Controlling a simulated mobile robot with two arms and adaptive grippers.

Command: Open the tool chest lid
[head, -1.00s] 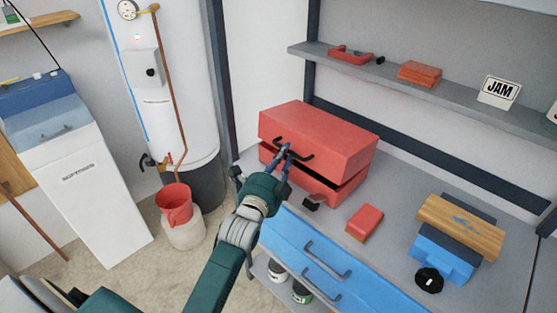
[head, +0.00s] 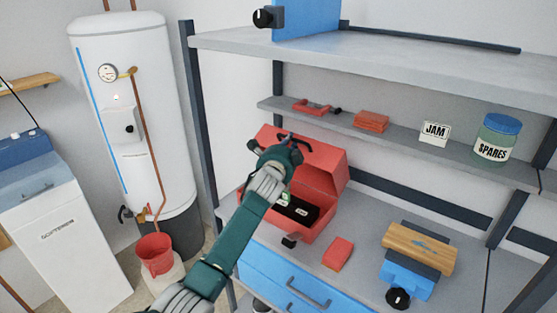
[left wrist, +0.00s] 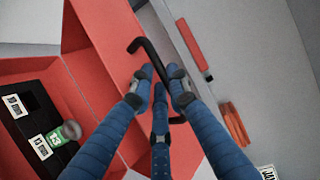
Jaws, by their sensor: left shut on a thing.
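The red tool chest (head: 316,226) stands on the grey workbench, with its red lid (head: 326,159) tilted well up. A black insert (head: 298,212) with white labels and a green item shows inside. My left gripper (head: 287,147) is at the lid's front edge, shut on the black lid handle (head: 302,139). In the left wrist view, the blue fingers (left wrist: 162,88) close around the bar of the handle (left wrist: 143,47), and the open chest shows at the left. My arm and hand hide the left part of the chest. My right gripper is out of view.
A shelf (head: 400,136) with red items, a JAM sign and a SPARES jar runs behind the chest. A small red box (head: 338,252) and a blue vise-like tool (head: 408,279) stand on the bench. A blue drawer front (head: 275,275) lies below.

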